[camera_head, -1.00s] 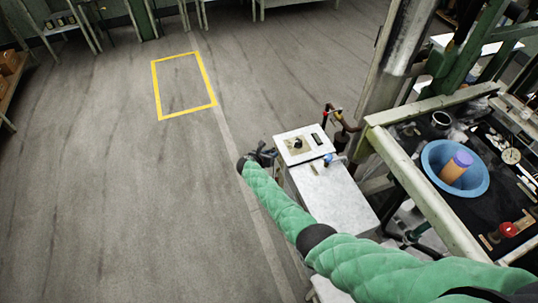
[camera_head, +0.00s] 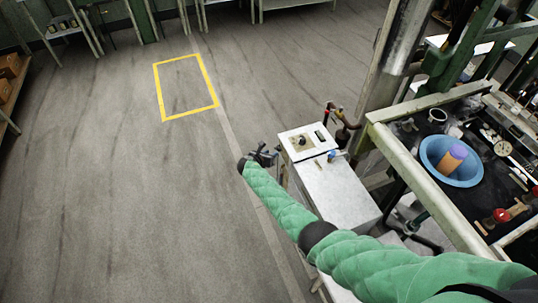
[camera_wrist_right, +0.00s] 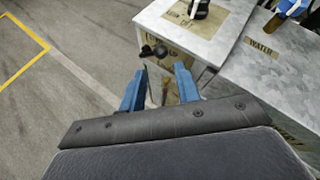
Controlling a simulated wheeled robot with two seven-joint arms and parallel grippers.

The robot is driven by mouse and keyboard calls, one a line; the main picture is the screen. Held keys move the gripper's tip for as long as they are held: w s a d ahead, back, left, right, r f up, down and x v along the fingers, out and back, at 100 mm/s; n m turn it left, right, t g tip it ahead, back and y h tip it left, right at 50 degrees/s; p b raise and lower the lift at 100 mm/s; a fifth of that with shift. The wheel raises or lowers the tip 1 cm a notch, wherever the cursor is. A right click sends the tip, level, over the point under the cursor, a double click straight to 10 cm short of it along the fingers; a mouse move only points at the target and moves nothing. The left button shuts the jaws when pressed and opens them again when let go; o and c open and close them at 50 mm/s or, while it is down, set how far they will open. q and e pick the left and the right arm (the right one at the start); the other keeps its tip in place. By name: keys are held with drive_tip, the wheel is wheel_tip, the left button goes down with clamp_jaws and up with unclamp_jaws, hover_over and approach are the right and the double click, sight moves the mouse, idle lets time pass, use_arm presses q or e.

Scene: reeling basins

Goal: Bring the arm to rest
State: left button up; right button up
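My right arm, in a green quilted sleeve, reaches in from the lower right of the head view. Its right gripper (camera_head: 264,155) is beside the left edge of a pale metal cabinet (camera_head: 338,192). In the right wrist view, the two blue fingers (camera_wrist_right: 160,88) of that gripper stand apart, with nothing gripped between them. A dark round knob (camera_wrist_right: 155,50) on the cabinet's front shows just beyond the fingertips; I cannot tell the exact gap. My left gripper is not in view.
The cabinet carries a control box (camera_head: 306,142) and a label reading WATER (camera_wrist_right: 260,42). Open floor with a yellow rectangle (camera_head: 190,115) lies left.

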drive_tip(key=s+d+f+m+g+y+b, duration=0.25)
drive_tip(key=s+f+m, duration=0.45)
drive_tip(key=s+f, duration=0.65)
drive_tip(key=s+d+f+m+g+y+b, duration=0.1)
drive_tip(key=s+d+f+m+g+b, duration=0.4)
drive_tip(key=s+f, duration=0.8)
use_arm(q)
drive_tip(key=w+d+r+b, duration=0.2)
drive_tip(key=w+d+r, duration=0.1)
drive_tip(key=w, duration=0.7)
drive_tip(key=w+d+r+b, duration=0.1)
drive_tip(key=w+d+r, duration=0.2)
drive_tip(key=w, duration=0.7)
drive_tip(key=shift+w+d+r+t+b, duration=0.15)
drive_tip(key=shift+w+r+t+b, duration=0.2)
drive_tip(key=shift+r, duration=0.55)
use_arm(e)
drive_tip(key=s+d+f+m+y, duration=0.1)
drive_tip(key=s+m, duration=0.4)
drive_tip(key=s, duration=0.6)
drive_tip(key=s+d+f+m+y, duration=0.1)
drive_tip(key=s+f+m, duration=0.3)
drive_tip(key=s, duration=0.7)
drive_tip(key=s+d+f+m+y, duration=0.2)
drive_tip(key=s+d+f+m, duration=0.1)
drive_tip(key=s+m, duration=0.5)
drive_tip(key=s, duration=0.3)
drive_tip(key=shift+s+d+f, duration=0.2)
drive_tip(key=shift+s+d, duration=0.05)
drive_tip(key=shift+d, duration=0.1)
